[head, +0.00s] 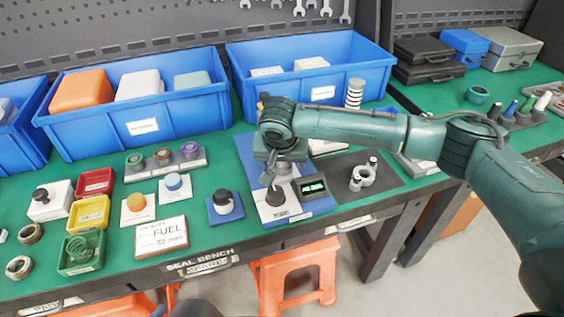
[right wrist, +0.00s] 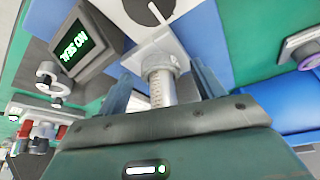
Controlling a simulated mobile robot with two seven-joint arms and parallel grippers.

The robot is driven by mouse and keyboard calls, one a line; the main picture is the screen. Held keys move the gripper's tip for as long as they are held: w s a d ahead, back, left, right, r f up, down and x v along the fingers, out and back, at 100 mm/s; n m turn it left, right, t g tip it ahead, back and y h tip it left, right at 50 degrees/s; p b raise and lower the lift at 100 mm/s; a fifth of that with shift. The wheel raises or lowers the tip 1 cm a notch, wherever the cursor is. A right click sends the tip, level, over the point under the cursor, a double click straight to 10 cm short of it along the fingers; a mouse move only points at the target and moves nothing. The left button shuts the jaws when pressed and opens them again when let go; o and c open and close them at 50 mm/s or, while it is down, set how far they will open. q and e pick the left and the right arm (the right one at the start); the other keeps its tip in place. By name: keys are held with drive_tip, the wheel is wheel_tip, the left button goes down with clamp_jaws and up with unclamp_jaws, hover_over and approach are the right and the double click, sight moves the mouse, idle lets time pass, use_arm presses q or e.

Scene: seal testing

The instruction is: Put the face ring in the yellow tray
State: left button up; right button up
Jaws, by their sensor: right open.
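The yellow tray (head: 89,214) sits on the left of the bench, between a red tray (head: 95,182) and a green tray (head: 81,252). My right gripper (head: 274,183) is over the blue mat at the bench's middle, above a white block with a black round part (head: 275,199). In the right wrist view my right gripper (right wrist: 163,88) is open, its fingers on either side of a silver cylinder (right wrist: 160,80). I cannot tell whether they touch it. I cannot tell for sure which part is the face ring. My left gripper is not in view.
A small display (head: 312,188) with green text stands right beside the gripper. Blue bins (head: 145,127) line the back.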

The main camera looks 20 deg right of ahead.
drive_tip(key=shift+f, duration=0.1)
drive_tip(key=shift+c, duration=0.5)
drive_tip(key=c, duration=1)
